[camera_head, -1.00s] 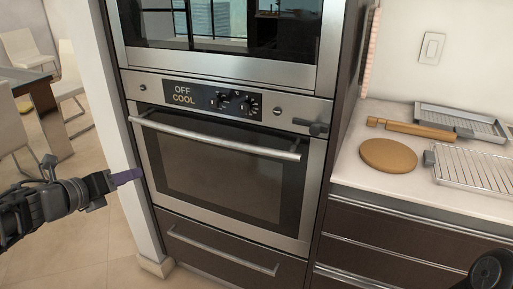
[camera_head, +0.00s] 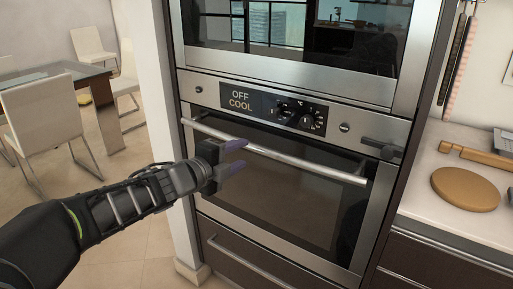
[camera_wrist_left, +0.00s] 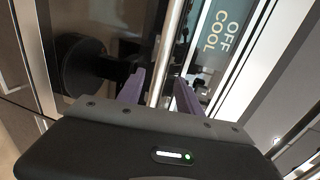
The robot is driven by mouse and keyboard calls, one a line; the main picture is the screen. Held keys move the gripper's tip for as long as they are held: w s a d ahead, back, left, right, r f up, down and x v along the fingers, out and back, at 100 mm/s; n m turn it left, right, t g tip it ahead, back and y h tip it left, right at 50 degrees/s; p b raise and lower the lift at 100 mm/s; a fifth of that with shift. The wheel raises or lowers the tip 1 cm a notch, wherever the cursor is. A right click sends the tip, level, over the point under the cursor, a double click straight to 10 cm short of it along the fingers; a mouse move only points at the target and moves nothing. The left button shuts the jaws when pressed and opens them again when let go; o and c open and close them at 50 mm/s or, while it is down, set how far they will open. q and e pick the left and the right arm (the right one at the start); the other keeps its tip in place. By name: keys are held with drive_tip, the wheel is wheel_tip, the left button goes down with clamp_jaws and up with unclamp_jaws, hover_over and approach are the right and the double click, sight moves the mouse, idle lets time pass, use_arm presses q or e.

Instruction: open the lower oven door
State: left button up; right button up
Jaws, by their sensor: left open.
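The lower oven door (camera_head: 290,190) is dark glass in a steel frame and is closed. Its long steel bar handle (camera_head: 300,161) runs across the top of the door. My left gripper (camera_head: 238,157) is open in front of the left part of the handle. In the left wrist view the handle bar (camera_wrist_left: 168,58) runs between the two purple fingers of the gripper (camera_wrist_left: 160,88), with gaps showing beside it. Whether the bar lies fully between the fingertips in depth is hard to tell. My right gripper is not in view.
The control panel (camera_head: 262,104) above the door reads OFF COOL. The upper oven (camera_head: 290,65) is above it, a drawer (camera_head: 250,262) below. A counter (camera_head: 430,200) with a round board (camera_head: 465,188) stands at right. Chairs and a table are at left.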

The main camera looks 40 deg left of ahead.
sight(253, 149)
use_arm(q)
drive_tip(key=w, duration=0.2)
drive_tip(key=w+f+b, duration=0.1)
drive_tip(key=w, duration=0.3)
drive_tip(key=shift+w+a+f+b, duration=0.1)
drive_tip(key=shift+w+f+b, duration=0.1)
drive_tip(key=shift+f+b, duration=0.15)
drive_tip(key=shift+w, duration=0.6)
drive_tip(key=shift+r, duration=0.1)
clamp_jaws()
idle(0.5)
